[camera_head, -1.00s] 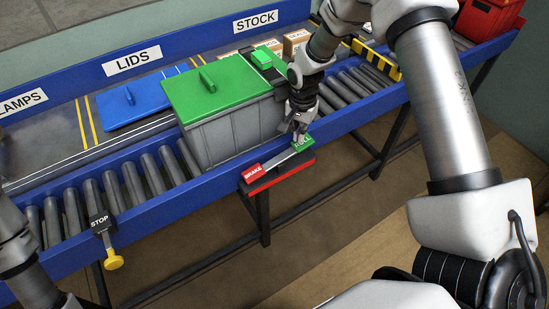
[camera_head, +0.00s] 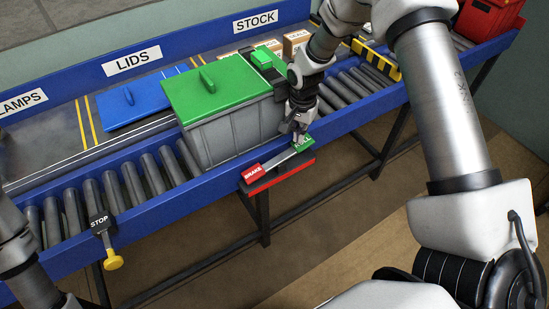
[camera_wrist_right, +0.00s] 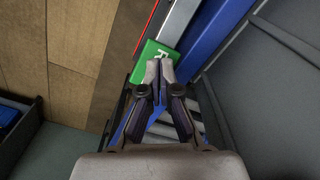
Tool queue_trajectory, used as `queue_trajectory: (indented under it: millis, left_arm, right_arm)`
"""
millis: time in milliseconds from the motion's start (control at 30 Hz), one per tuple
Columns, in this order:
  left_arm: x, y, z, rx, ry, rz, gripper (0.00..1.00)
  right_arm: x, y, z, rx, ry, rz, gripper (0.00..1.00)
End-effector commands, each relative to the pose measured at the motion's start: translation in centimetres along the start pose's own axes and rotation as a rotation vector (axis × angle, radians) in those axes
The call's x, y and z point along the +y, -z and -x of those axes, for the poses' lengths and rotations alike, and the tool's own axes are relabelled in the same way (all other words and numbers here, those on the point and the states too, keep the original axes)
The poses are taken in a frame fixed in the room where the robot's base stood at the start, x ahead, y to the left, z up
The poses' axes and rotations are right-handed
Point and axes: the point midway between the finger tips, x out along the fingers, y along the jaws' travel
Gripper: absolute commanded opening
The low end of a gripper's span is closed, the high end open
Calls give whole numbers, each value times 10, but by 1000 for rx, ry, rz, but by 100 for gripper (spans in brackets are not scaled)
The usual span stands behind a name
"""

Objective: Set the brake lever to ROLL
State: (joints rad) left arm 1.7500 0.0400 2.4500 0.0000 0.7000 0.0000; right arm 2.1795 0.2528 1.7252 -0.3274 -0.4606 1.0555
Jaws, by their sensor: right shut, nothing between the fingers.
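The brake unit (camera_head: 280,177) is on the front blue rail of the conveyor. It has a red BRAKE label (camera_head: 253,173) at its left end and a green ROLL label (camera_head: 305,145) at its right end, with a grey strip (camera_head: 280,160) between them. My right gripper (camera_head: 299,138) is shut and empty, fingers down at the ROLL end. In the right wrist view its closed fingertips (camera_wrist_right: 159,68) overlap the green label (camera_wrist_right: 155,56); I cannot tell whether they touch. A lever knob is not clearly seen. My left gripper is out of view.
A grey crate (camera_head: 235,137) with a green lid stands on the rollers just behind and left of the gripper. A blue lid (camera_head: 140,103) lies behind. The space in front of the rail is clear.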

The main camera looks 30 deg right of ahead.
Motion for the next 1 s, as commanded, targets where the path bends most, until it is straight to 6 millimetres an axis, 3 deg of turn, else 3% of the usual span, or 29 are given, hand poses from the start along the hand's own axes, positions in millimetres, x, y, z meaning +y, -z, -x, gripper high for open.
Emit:
queue_trajectory:
  millis: [1000]
  left_arm:
    - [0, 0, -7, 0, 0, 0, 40]
  right_arm:
    - [0, 0, -16, 0, -1, 0, 0]
